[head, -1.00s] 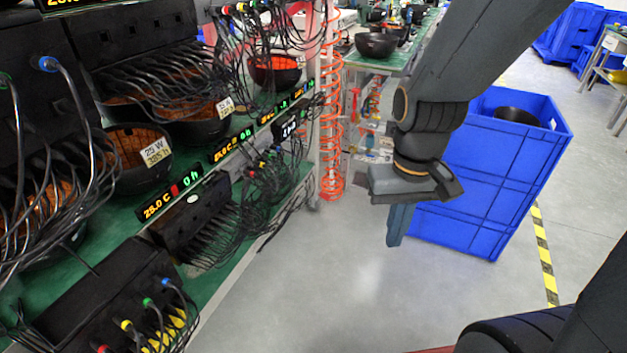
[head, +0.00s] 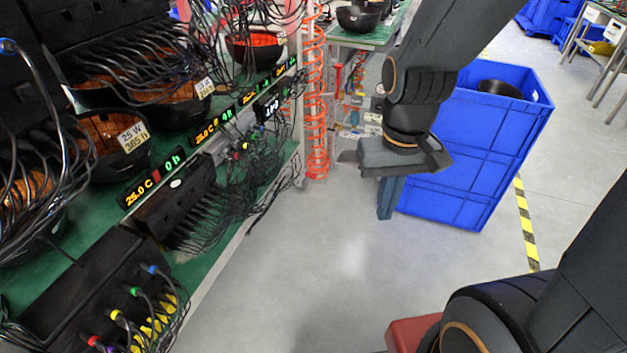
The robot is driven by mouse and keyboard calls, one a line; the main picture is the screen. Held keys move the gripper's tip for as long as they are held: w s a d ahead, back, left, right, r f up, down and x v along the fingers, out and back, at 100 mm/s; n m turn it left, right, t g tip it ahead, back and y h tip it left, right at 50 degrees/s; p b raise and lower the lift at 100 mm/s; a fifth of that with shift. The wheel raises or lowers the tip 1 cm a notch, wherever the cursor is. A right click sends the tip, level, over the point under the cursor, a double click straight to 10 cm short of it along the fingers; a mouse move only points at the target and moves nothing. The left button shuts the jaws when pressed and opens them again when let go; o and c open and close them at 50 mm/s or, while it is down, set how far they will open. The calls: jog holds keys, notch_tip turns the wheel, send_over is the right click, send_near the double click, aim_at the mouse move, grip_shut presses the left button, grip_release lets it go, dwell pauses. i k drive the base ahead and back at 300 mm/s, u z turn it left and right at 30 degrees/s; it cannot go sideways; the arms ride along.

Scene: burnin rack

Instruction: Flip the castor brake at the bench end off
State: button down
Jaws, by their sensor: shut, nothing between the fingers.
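My gripper (head: 385,214) is shut and empty. It points down over the grey floor, in front of the blue bin and to the right of the bench end. The rack bench (head: 232,252) runs along the left, and its end post (head: 299,125) stands beside an orange coiled hose (head: 316,100). My gripper is apart from the post and the hose.
A large blue bin (head: 470,150) stands close behind my gripper. Black cables (head: 265,185) hang over the bench edge. A second bench (head: 365,38) with black bowls is at the back. The floor (head: 310,275) between the rack and my arm is clear. Yellow-black tape (head: 524,225) marks the right.

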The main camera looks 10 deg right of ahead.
aim_at(307, 174)
jog(key=z, duration=0.6)
jog(key=i, duration=0.95)
jog(key=u, duration=0.3)
